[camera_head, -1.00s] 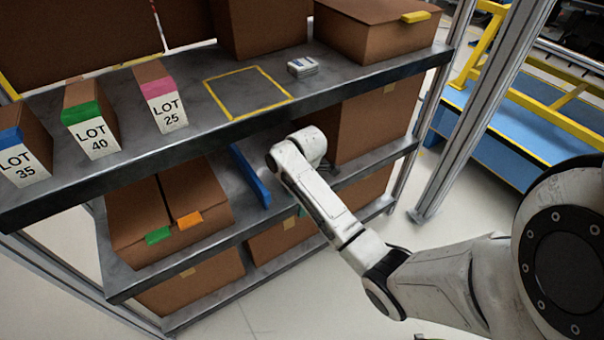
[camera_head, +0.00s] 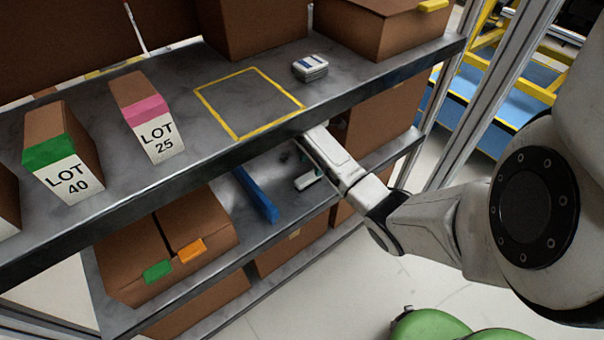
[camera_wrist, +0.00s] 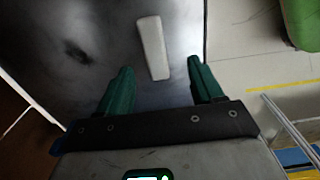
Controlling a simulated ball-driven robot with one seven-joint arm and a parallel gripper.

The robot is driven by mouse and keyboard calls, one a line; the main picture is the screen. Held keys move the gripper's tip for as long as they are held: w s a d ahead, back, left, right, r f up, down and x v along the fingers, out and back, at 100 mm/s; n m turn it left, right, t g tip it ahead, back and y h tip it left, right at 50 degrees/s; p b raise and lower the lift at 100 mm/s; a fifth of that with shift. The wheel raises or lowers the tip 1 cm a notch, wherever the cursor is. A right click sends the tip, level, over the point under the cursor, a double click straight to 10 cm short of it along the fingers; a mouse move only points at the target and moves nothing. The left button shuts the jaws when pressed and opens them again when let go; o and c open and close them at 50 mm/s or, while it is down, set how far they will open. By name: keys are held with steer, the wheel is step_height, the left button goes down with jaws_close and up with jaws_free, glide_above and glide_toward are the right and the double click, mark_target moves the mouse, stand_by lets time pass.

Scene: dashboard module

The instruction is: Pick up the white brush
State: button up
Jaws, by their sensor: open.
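The white brush (camera_wrist: 151,46) shows in the wrist view as a long pale bar lying on the grey lower shelf (camera_wrist: 95,25). My gripper (camera_wrist: 158,66) is open, with its two green fingers apart. The brush lies ahead of the palm, and its near end appears between the fingertips; I cannot tell the height gap. In the head view, a small white piece (camera_head: 305,182) on the lower shelf looks like the brush. My arm reaches under the upper shelf there, and the upper shelf hides most of my gripper.
The upper shelf (camera_head: 225,135) overhangs my arm closely. A blue bar (camera_head: 256,194) lies left of the brush. Cardboard boxes (camera_head: 165,245) stand farther left. In the wrist view, the shelf edge is just right of my right finger, with floor (camera_wrist: 240,55) beyond.

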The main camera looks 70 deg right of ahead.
mark_target(309, 176)
steer(key=shift+w+d+f, duration=0.1)
steer(key=shift+f, duration=0.05)
steer(key=f, duration=0.2)
steer(key=f+b, duration=0.1)
steer(key=f, duration=0.4)
steer(key=shift+w+f, duration=0.1)
steer(key=shift+w, duration=0.25)
steer(key=c, duration=1.2)
steer(key=shift+o, duration=0.2)
